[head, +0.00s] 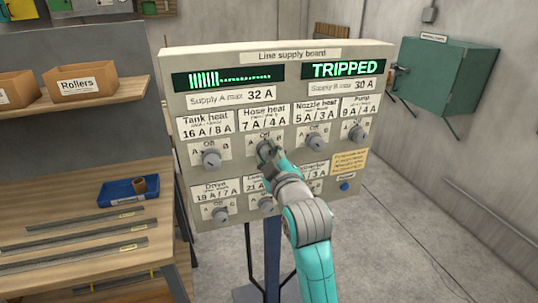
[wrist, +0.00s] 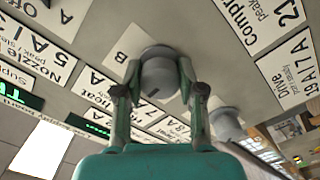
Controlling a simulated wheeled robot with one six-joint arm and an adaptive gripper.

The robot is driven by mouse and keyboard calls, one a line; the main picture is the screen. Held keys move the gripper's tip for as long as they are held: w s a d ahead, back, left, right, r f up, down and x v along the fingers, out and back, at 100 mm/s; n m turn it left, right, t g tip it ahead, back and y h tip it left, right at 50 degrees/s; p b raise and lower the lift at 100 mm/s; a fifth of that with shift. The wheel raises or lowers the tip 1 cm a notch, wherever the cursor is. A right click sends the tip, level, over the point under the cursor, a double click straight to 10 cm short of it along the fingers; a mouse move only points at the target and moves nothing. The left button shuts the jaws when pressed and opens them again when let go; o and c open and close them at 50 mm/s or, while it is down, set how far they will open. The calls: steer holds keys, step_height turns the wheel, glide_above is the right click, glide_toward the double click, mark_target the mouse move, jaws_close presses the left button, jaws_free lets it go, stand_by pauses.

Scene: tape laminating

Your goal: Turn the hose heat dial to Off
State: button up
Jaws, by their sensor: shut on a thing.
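The hose heat dial (head: 263,146) is a grey knob in the upper row of the line supply board, under the "Hose heat 7 A / 4 A" label (head: 265,117). My gripper (head: 268,158) reaches it from the front and hides most of it in the head view. In the wrist view, the round dial (wrist: 158,72) sits between the two fingers of my gripper (wrist: 160,80), which are shut on its sides. A "B" mark shows on the plate beside it. I cannot tell which setting the dial points to.
The board (head: 381,110) carries several other dials, including tank heat (head: 211,158) left and nozzle heat (head: 310,143) right. A display (head: 346,69) reads "TRIPPED". A blue button (head: 345,187) is at lower right. A workbench (head: 85,220) stands left; floor at right is clear.

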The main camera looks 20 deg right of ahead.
steer(key=o, duration=1.1)
steer(key=shift+o, duration=0.2)
steer(key=shift+s, duration=0.1)
steer(key=s, duration=1.1)
steer(key=shift+s, duration=0.4)
steer(key=shift+a+f, duration=0.1)
